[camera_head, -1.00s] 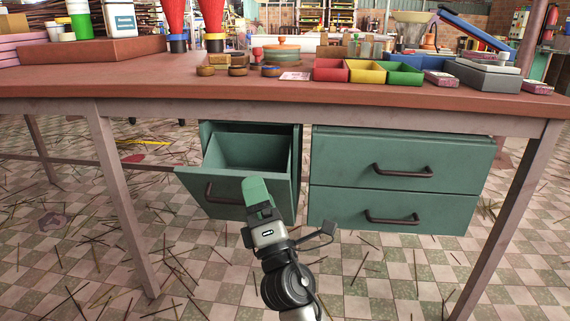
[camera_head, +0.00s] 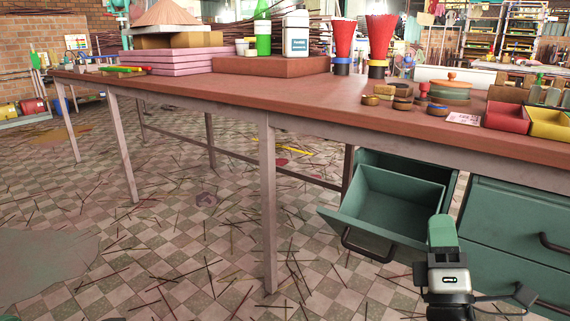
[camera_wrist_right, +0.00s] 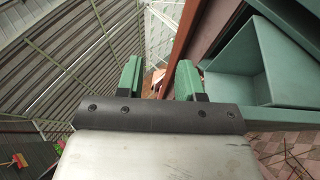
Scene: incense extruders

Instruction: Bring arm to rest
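My right gripper (camera_head: 442,232) points up in front of the green drawer unit, near the right corner of an open drawer (camera_head: 395,203). In the right wrist view the two green fingertips (camera_wrist_right: 158,78) are apart with nothing between them. The open drawer also shows in the right wrist view (camera_wrist_right: 235,72), to the right of the fingers, and looks empty. I cannot tell whether the gripper touches the drawer front. My left gripper is not in view.
A long red-brown table (camera_head: 215,92) stands over the drawers, with a red bin (camera_head: 507,118), a yellow bin (camera_head: 549,124) and bottles on top. A closed drawer (camera_head: 515,220) is at right. Sticks litter the tiled floor (camera_head: 190,260).

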